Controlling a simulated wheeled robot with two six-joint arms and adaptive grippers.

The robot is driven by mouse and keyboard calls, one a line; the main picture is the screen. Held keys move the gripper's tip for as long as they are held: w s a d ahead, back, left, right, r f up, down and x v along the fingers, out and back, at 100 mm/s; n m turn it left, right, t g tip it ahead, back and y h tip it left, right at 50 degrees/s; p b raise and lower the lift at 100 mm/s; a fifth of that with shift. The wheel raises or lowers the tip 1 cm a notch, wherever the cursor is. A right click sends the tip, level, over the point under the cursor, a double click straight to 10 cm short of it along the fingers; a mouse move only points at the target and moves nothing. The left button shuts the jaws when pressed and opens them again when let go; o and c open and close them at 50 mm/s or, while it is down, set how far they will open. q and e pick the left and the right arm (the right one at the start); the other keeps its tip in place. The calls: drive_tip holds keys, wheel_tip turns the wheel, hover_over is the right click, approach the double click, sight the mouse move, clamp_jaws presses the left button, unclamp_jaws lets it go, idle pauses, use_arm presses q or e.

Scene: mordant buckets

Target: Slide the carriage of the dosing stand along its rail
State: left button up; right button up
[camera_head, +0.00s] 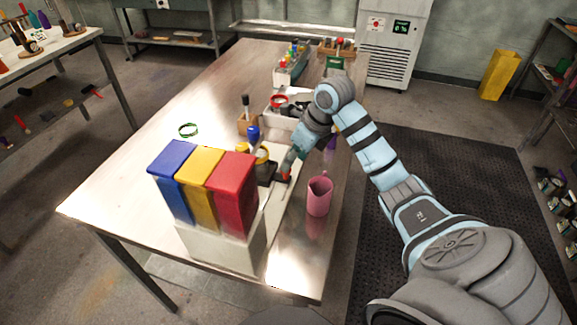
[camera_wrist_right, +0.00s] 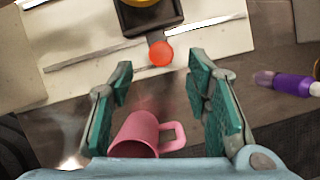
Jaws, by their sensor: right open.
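The black carriage (camera_head: 266,172) of the dosing stand sits on a long white base (camera_head: 272,212), with a yellow round part on top. In the right wrist view the dark carriage (camera_wrist_right: 150,15) is at the top, with a round orange-red knob (camera_wrist_right: 161,53) toward me. Thin grey rail strips (camera_wrist_right: 95,55) run along the white base. My right gripper (camera_wrist_right: 160,72) is open, its two teal fingers either side of the knob's line; the knob shows at the fingertips, and I cannot tell whether it is between them. In the head view this gripper (camera_head: 287,172) is beside the carriage. My left gripper is out of view.
Blue, yellow and red containers (camera_head: 203,185) stand at the front of the base. A pink mug (camera_head: 320,195) stands close to my right gripper, below its fingers in the wrist view (camera_wrist_right: 138,132). A purple-handled tool (camera_wrist_right: 290,85) lies at right. The left tabletop is mostly clear.

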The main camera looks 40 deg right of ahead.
sight(290, 170)
drive_tip(key=x, duration=0.4)
drive_tip(key=shift+w+d+r, duration=0.1)
drive_tip(key=shift+w+d, duration=0.05)
drive_tip(key=shift+w, duration=0.05)
drive_tip(key=shift+f, duration=0.2)
drive_tip(key=shift+s+r, duration=0.15)
drive_tip(key=shift+s, duration=0.15)
drive_tip(key=shift+c, duration=0.4)
drive_tip(key=shift+w, duration=0.15)
drive_tip(key=c, duration=1)
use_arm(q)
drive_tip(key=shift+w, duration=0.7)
use_arm(e)
clamp_jaws()
